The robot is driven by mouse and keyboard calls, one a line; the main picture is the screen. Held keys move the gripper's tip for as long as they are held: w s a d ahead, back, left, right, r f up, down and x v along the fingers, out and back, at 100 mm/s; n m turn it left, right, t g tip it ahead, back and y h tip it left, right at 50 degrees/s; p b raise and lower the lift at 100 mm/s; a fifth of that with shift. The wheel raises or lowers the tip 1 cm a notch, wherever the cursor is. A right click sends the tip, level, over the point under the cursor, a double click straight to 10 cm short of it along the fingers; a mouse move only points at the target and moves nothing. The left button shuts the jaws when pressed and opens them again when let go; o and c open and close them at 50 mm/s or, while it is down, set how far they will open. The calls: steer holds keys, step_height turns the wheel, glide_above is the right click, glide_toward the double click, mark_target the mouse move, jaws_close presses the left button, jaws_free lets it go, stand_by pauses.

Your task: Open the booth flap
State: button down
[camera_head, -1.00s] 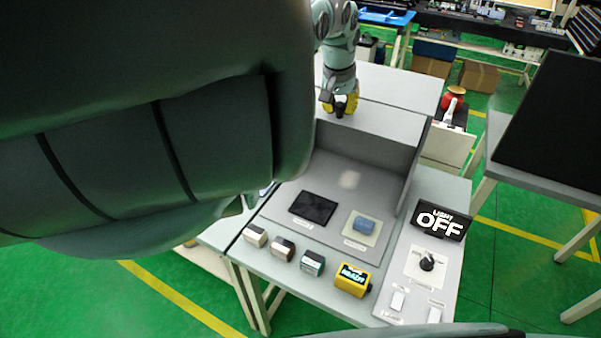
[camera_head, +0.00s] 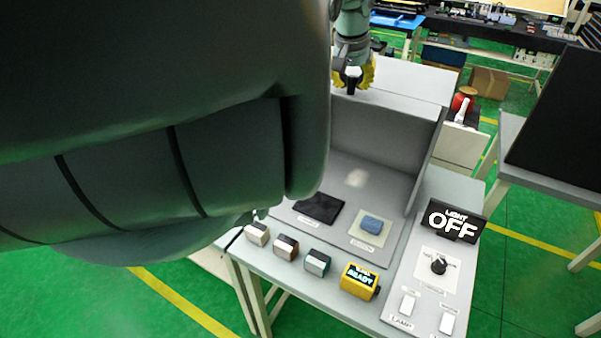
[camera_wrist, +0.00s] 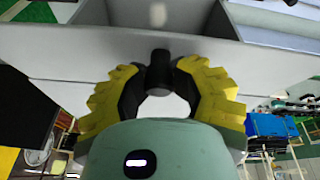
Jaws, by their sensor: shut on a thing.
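The booth is a grey box on the table, and its inside shows from the front in the head view. The flap, a light grey panel (camera_head: 405,106), lies along the booth's upper back edge. It appears raised, clear of the booth's front opening. My gripper (camera_head: 353,80) has yellow-and-black fingers and is at the left part of this panel. In the wrist view my gripper (camera_wrist: 160,85) is shut on a short black handle (camera_wrist: 160,64) standing out from the grey panel (camera_wrist: 270,62).
Inside the booth are a dark mat (camera_head: 319,207) and a blue block (camera_head: 372,224). My arm covers the left side.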

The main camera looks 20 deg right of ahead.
steer(key=shift+w+d+r, duration=0.15)
steer(key=shift+w+d, duration=0.05)
steer(key=c, duration=0.9)
jaws_free()
steer(key=shift+d, duration=0.1)
steer(key=shift+o, duration=0.7)
steer(key=shift+s, duration=0.1)
steer(key=shift+r, duration=0.1)
steer(key=v, duration=1.1)
steer(key=shift+a+r, duration=0.35)
